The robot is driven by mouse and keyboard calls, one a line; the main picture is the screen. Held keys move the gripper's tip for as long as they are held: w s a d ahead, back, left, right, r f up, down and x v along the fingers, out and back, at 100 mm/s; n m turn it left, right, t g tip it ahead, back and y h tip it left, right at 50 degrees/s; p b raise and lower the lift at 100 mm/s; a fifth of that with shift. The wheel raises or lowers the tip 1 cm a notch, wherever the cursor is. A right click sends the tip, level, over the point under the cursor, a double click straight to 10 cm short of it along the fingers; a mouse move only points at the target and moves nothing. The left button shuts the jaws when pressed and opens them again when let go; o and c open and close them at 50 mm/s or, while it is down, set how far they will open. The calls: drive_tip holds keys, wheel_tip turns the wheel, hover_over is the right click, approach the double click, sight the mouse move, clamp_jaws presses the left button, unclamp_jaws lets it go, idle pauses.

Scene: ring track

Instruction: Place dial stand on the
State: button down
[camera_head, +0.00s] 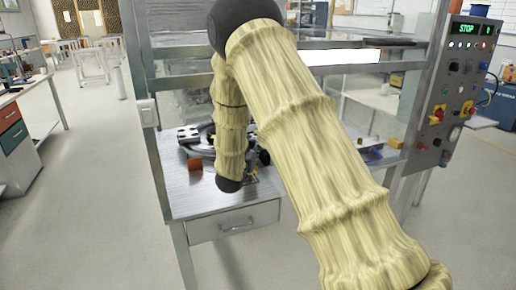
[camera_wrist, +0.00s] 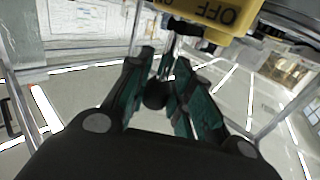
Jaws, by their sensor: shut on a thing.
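My gripper (camera_wrist: 160,75) shows in the wrist view with dark green fingers closed around a small dark object (camera_wrist: 155,96), rounded at its near end. I cannot tell whether this is the dial stand. In the head view my gripper is mostly hidden by my sleeved arm, close over the metal workbench (camera_head: 187,196). Part of a grey curved track (camera_head: 199,148) shows on the bench to the left of my arm. No dial stand can be made out clearly elsewhere.
Metal frame posts and a control panel (camera_head: 455,90) flank the bench. A yellow block marked OFF (camera_wrist: 228,18) is close above the fingers in the wrist view.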

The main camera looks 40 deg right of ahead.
drive_tip(key=shift+w+a+f, duration=0.1)
drive_tip(key=shift+w+a, duration=0.1)
drive_tip(key=shift+w, duration=0.15)
drive_tip(key=shift+f, duration=1.6)
drive_tip(key=c, duration=1.3)
unclamp_jaws()
drive_tip(key=shift+f, duration=0.1)
drive_tip(key=shift+o, duration=0.2)
drive_tip(key=v, duration=1.2)
drive_tip(key=shift+b, duration=0.3)
drive_tip(key=shift+s, duration=0.1)
